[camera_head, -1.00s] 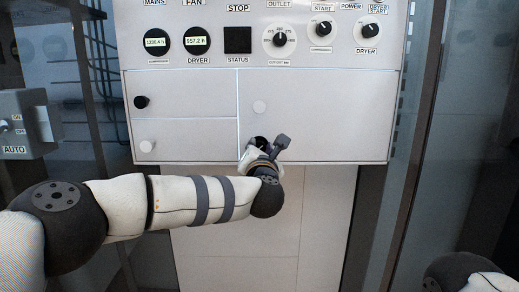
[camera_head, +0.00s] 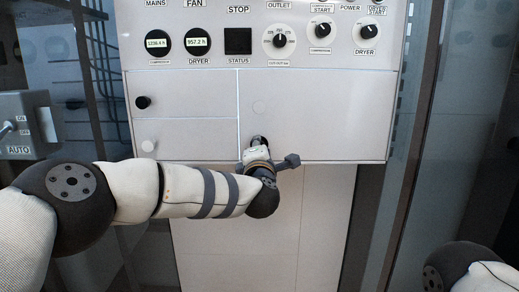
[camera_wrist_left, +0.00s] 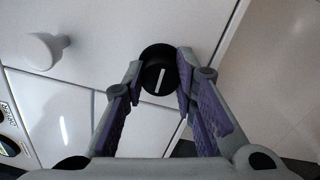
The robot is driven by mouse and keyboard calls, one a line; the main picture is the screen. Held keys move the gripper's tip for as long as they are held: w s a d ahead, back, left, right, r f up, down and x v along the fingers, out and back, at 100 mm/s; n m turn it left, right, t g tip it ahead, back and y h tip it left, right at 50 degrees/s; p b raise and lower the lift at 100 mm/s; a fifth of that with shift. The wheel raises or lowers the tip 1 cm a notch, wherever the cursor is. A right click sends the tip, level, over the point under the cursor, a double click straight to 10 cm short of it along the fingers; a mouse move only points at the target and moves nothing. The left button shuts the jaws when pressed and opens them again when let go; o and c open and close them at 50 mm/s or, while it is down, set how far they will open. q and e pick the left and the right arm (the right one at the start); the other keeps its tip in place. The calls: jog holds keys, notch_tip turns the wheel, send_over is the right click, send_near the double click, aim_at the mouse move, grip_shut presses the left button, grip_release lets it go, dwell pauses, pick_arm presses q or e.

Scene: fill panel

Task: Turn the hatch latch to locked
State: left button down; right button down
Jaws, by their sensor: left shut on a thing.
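The hatch latch is a round black knob (camera_head: 258,140) at the lower left of the large right-hand hatch panel (camera_head: 330,115). In the left wrist view the latch (camera_wrist_left: 160,77) shows a white line on its face, close to upright in that picture and slightly tilted. My left gripper (camera_head: 257,151) is at the latch, with its fingers (camera_wrist_left: 163,78) on either side of it, shut on it. In the head view the gripper and wrist hide part of the latch. My right gripper is out of view.
A black knob (camera_head: 142,102) and a white knob (camera_head: 148,146) are on the left panels. Dials and displays line the top. A grey switch box (camera_head: 28,124) stands at the far left. Below the panel is clear.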

pick_arm(q)
jog(key=shift+a, duration=0.1)
dwell(0.4)
jog(key=c, duration=1.3)
grip_release()
jog(key=s, duration=1.2)
jog(key=shift+f, duration=0.3)
